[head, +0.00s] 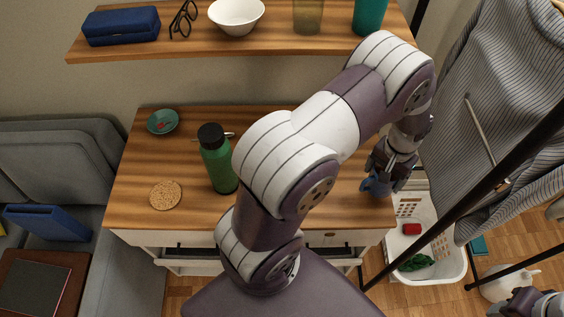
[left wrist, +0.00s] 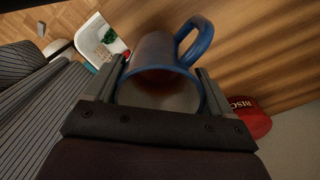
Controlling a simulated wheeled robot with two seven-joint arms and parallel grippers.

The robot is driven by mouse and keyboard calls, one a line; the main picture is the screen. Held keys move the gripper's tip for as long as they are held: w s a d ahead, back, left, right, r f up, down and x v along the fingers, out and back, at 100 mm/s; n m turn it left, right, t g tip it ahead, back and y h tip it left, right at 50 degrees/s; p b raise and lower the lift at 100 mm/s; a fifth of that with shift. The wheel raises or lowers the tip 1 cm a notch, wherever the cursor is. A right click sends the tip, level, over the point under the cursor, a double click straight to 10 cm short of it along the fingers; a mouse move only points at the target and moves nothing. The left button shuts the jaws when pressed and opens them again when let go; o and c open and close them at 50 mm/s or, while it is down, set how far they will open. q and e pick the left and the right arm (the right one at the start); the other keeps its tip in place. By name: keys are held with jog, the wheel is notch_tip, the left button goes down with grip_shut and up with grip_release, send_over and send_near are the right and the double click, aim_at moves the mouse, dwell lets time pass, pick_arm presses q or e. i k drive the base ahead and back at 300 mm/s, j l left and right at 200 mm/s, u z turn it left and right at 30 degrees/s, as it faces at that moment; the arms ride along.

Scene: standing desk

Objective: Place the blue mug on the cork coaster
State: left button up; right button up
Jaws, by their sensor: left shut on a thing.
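The blue mug (head: 376,184) is at the right end of the wooden desk, partly hidden by my left gripper (head: 390,172). In the left wrist view, the mug (left wrist: 160,84) lies between the two fingers of the left gripper (left wrist: 160,85), its handle toward the top right. The gripper is shut on it. I cannot tell whether the mug touches the desk. The round cork coaster (head: 165,195) lies bare near the desk's front left. My right gripper (head: 532,302) shows only partly at the bottom right corner, and its fingers are unclear.
A green bottle (head: 217,160) stands right of the coaster, and a small green dish (head: 162,122) lies behind it. My left arm hides the desk's middle. A red lettered object (left wrist: 250,118) is near the mug. A white basket (head: 440,262) stands below the desk's right end.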

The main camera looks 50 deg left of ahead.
aim_at(164, 200)
jog(key=k+j+u, duration=0.15)
jog(key=k, duration=1)
jog(key=u, duration=0.4)
jog(key=i+j+u, duration=0.1)
jog(key=u, duration=0.65)
jog(key=i+u, duration=0.1)
jog(key=u, duration=0.25)
